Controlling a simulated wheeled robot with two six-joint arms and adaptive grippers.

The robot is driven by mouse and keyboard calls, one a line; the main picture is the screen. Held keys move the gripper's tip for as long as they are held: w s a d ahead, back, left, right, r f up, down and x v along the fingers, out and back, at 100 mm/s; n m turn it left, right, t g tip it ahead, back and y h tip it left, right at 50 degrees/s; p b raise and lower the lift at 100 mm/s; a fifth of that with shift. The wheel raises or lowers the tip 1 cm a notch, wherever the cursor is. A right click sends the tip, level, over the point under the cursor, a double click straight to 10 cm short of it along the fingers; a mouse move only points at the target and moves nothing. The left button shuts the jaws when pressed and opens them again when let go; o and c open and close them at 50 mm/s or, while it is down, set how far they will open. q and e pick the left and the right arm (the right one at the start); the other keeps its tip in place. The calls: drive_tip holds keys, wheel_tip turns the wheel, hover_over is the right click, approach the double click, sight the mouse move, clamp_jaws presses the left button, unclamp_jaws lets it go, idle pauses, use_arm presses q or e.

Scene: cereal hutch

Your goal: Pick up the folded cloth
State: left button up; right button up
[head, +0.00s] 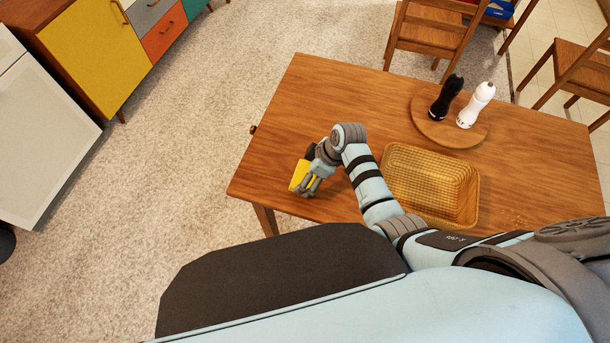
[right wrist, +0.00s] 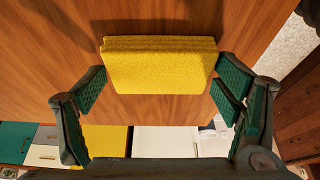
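The yellow folded cloth (head: 299,174) lies on the wooden table near its left end, partly hidden by my right gripper (head: 312,181). In the right wrist view the cloth (right wrist: 160,66) appears as a thick folded block with layered edges. The fingers of my right gripper (right wrist: 158,86) stand spread on either side of it, with a gap at the left finger and a smaller one at the right. The right gripper is open and holds nothing. My left gripper is not in view.
On the table (head: 310,95), a woven basket (head: 430,185) stands right of my right forearm. A round wooden board (head: 450,134) holds a black mill (head: 446,98) and a white mill (head: 476,105). Chairs (head: 432,35) stand behind. A colourful cabinet (head: 95,50) is at upper left.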

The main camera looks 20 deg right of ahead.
drive_tip(key=c, duration=0.4)
drive_tip(key=shift+c, duration=0.2)
drive_tip(key=shift+r, duration=0.1)
drive_tip(key=shift+r, duration=0.35)
wheel_tip(320, 180, up, 19)
drive_tip(key=p, duration=0.4)
